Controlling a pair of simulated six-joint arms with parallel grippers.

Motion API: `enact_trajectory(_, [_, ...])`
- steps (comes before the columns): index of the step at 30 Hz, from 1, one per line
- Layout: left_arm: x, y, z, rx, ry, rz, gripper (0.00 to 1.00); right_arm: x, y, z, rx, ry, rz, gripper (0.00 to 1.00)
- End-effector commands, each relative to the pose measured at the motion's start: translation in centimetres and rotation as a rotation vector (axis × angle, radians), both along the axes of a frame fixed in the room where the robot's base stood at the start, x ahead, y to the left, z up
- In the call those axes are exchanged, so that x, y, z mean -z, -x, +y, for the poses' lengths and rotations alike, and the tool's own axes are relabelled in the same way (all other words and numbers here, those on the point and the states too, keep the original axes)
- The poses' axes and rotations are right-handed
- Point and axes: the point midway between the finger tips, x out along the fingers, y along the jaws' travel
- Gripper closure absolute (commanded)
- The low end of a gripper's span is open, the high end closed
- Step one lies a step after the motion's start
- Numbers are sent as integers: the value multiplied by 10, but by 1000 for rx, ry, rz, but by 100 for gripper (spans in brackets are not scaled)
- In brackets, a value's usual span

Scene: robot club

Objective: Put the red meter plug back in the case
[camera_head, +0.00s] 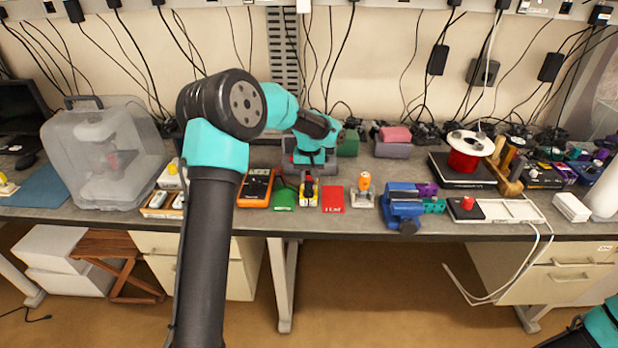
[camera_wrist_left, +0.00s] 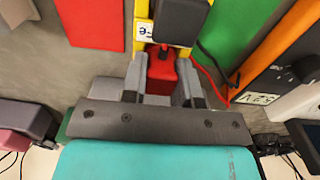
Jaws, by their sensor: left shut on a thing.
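My left gripper (camera_wrist_left: 162,75) is shut on the red plug (camera_wrist_left: 162,68), which sits between its grey fingers. In the head view this gripper (camera_head: 308,172) is low over the bench's back half. Just beyond the plug in the wrist view is a yellow-edged holder (camera_wrist_left: 141,36) with a black block (camera_wrist_left: 180,20); the holder also shows in the head view (camera_head: 302,190). I cannot tell whether the plug touches it. A red lead runs beside the plug towards the orange meter (camera_head: 257,188). Which object is the case is unclear. My right gripper is out of view.
A green mat (camera_head: 284,194) and a red mat (camera_head: 333,199) flank the holder. An orange-topped item (camera_head: 364,188) and a blue vise (camera_head: 402,205) stand further right. Cables hang along the back wall.

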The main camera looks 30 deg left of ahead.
Motion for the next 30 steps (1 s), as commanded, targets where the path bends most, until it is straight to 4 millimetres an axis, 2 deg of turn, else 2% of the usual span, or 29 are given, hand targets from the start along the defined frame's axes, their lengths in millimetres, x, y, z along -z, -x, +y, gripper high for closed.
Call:
enact_trajectory(3, [0,0,0,0,0,0,95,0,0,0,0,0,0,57])
enact_trajectory(30, [-12,0,0,0,0,-1,95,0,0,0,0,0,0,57])
